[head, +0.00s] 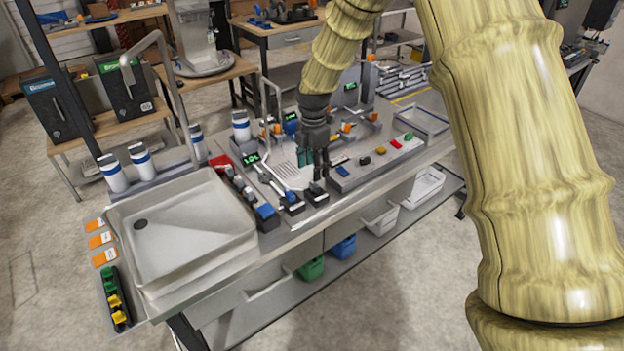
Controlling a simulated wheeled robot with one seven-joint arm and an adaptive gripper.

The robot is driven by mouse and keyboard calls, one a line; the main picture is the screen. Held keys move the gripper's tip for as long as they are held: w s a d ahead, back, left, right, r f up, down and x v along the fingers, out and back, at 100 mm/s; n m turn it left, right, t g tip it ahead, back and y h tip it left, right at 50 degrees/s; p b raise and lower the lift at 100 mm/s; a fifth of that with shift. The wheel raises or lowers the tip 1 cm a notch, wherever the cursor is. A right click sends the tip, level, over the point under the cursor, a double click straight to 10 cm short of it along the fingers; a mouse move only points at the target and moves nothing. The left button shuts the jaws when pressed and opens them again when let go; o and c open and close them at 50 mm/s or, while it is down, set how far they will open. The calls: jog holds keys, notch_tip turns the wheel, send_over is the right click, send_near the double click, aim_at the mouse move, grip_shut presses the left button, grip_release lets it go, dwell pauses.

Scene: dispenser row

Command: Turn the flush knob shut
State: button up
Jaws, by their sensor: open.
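My gripper (318,176) points down over the front part of the dispenser bench, its dark fingers apart and empty. Just below the fingertips is a black knob-like block (317,194) at the bench's front edge. I cannot tell whether they touch. To its left are another dark block (293,205) and a block with a blue top (266,213), each at the end of a dispenser line. No label reads clearly, so I cannot tell which one is the flush knob or how far it is turned. My wrist hides part of the bench behind.
A white sink (175,225) with a tall curved faucet (160,50) fills the bench's left end. White canisters with blue bands (143,160) stand behind it. A grey panel with coloured buttons (380,150) lies right of my gripper. Bins (311,268) sit on the shelf below.

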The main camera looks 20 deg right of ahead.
aim_at(313, 185)
jog(key=shift+f+p, duration=1)
jog(key=shift+f, duration=2.4)
jog(key=c, duration=1)
